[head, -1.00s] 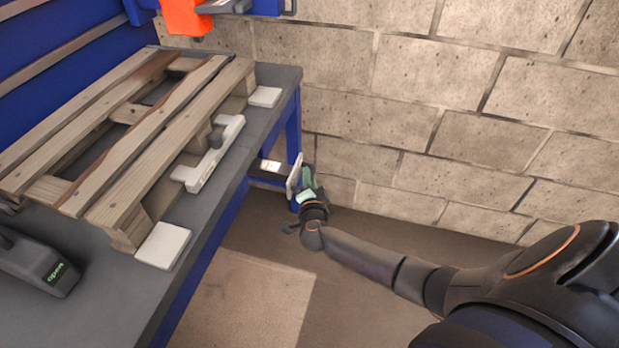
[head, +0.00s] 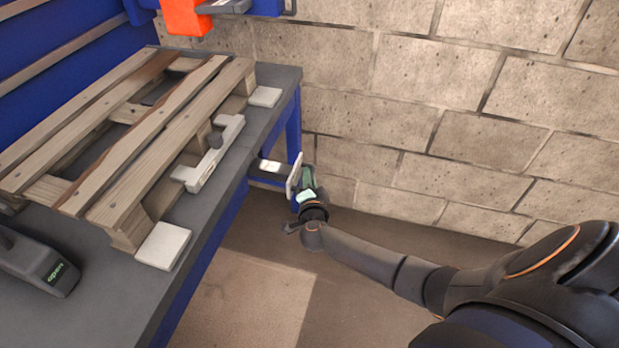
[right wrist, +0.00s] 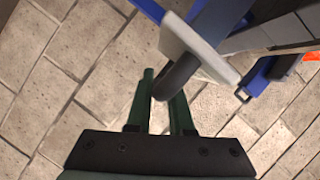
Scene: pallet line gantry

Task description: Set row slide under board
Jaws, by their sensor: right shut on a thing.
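A dark slide (head: 268,170) with a pale label and a white end plate (head: 294,174) sticks out below the far right end of the grey board (head: 276,85). I take it to be the row slide. My right gripper (head: 306,180) is at this plate, beyond the board's edge. In the right wrist view, its green fingers (right wrist: 163,88) are shut on the dark rounded knob (right wrist: 180,74) on the pale plate (right wrist: 199,50). The far finger's contact is partly hidden by the knob. My left gripper is not in view.
A wooden pallet (head: 130,130) stands on the board. A pale bar with a dark knob (head: 205,165) and white pads (head: 163,245) lie along its side. A block wall (head: 430,110) stands behind; floor is clear.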

